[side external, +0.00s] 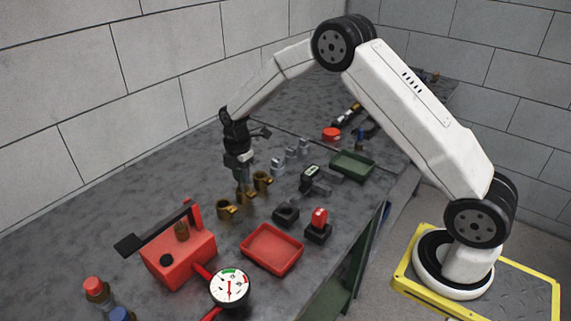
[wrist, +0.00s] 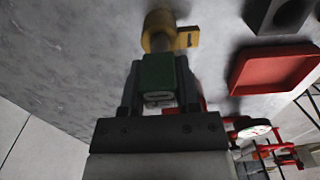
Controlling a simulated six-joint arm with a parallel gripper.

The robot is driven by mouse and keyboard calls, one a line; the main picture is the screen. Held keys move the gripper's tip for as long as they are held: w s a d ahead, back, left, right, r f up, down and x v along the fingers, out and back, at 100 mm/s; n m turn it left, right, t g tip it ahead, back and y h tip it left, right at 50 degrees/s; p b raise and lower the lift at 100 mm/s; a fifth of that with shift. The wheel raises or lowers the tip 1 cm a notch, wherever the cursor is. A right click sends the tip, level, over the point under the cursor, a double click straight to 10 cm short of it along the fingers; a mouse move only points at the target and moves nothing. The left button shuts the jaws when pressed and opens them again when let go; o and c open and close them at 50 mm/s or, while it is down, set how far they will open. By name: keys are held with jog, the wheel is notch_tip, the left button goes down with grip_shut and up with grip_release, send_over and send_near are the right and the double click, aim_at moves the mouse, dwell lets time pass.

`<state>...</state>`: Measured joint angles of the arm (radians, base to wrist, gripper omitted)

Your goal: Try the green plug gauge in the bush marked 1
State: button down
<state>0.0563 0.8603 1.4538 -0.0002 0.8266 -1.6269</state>
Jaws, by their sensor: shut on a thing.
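My gripper (side external: 241,172) points down over the brass bushes and is shut on the green plug gauge. In the wrist view, the gauge's green handle (wrist: 158,78) sits between the two fingers. A brass bush (wrist: 158,28) with a side tab (wrist: 187,37) lies right beyond the gauge's far end. I cannot read the tab's mark, and whether the gauge's tip is inside the bush is hidden. In the side view, the middle bush (side external: 245,192) is directly under my gripper, with another bush (side external: 226,208) nearer the camera and one (side external: 263,181) behind to the right.
A red tray (side external: 272,249) and a black holder with a red-handled piece (side external: 319,218) stand to the right, beside an empty-looking black block (side external: 286,215). A red pump (side external: 180,256) with a lever and a dial gauge (side external: 229,287) are in front. A green tray (side external: 352,164) lies farther back.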

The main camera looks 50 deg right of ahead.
jog(key=shift+r, duration=1.85)
